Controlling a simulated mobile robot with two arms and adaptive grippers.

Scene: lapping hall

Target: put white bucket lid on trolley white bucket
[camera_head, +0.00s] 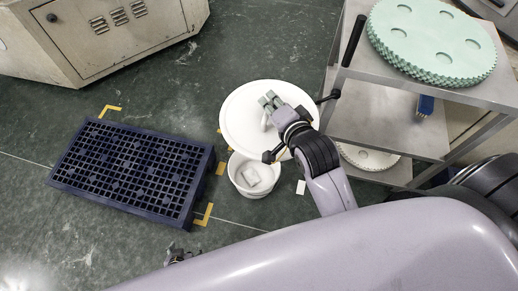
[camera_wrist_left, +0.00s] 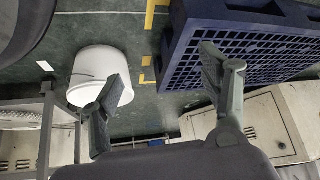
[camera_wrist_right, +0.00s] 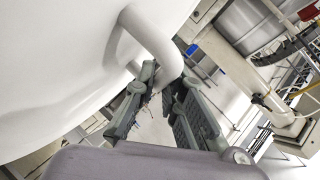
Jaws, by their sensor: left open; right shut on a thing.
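The white bucket lid (camera_head: 240,122) is a wide round disc with a bar handle. My right gripper (camera_head: 268,101) is shut on this handle, which shows in the right wrist view (camera_wrist_right: 152,45). The lid is held up, its near edge at the far rim of the white bucket (camera_head: 236,184) in the head view. The bucket is open, and a pale block (camera_head: 252,178) lies inside. The bucket also shows in the left wrist view (camera_wrist_left: 98,68). My left gripper (camera_head: 181,256) is open and empty, low in the head view; its fingers (camera_wrist_left: 165,82) are spread.
A dark blue pallet (camera_head: 130,165) lies left of the bucket, near yellow floor marks (camera_head: 204,214). A steel trolley (camera_head: 385,122) stands at right, with pale green discs (camera_head: 430,40) on top and a blue-handled tool (camera_head: 425,104). A metal cabinet (camera_head: 105,35) stands at back left.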

